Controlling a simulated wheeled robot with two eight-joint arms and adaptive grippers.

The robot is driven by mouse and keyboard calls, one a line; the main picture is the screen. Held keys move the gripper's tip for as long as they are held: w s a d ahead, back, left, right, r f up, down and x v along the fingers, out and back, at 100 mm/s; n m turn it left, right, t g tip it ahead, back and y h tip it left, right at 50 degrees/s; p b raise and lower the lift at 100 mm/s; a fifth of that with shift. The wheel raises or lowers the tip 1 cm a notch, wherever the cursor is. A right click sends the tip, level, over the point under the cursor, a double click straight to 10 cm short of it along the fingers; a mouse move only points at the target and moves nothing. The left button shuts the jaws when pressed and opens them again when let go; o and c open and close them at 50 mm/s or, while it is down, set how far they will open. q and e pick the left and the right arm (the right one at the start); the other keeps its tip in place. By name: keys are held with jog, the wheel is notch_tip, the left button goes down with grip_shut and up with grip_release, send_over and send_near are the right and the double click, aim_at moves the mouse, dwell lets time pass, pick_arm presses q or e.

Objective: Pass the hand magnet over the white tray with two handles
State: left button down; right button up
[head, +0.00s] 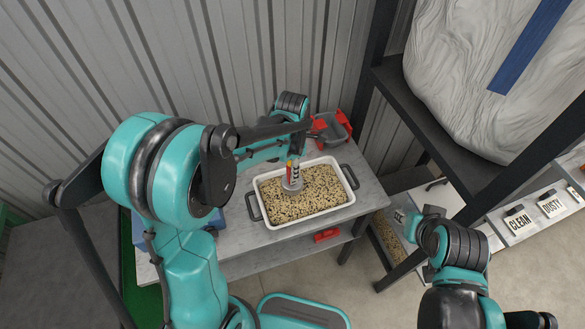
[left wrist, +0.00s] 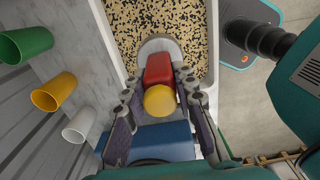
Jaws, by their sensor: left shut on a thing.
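The white tray with two handles (head: 344,203) lies on the grey bench, filled with speckled tan and black grain. Its white rim also shows in the left wrist view (left wrist: 112,45). The hand magnet has a grey round base (head: 291,187) and a red handle with a yellow end (left wrist: 159,100). My left gripper (left wrist: 160,85) is shut on the red handle, one finger on each side. The magnet is upright over the left-middle part of the tray; whether its base touches the grain I cannot tell. My right arm is at the lower right, its gripper not visible.
Green (left wrist: 28,42), yellow (left wrist: 54,92) and white (left wrist: 80,125) cups stand beside the tray. A red and grey bin (head: 335,130) is behind it. A red object (head: 327,235) lies below the bench top. A dark shelf frame (head: 430,118) rises on the right, by CLEAN and DUSTY labels.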

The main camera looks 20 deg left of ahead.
pick_arm(q)
jog(key=shift+r+p, duration=1.85)
jog(key=shift+r, duration=0.95)
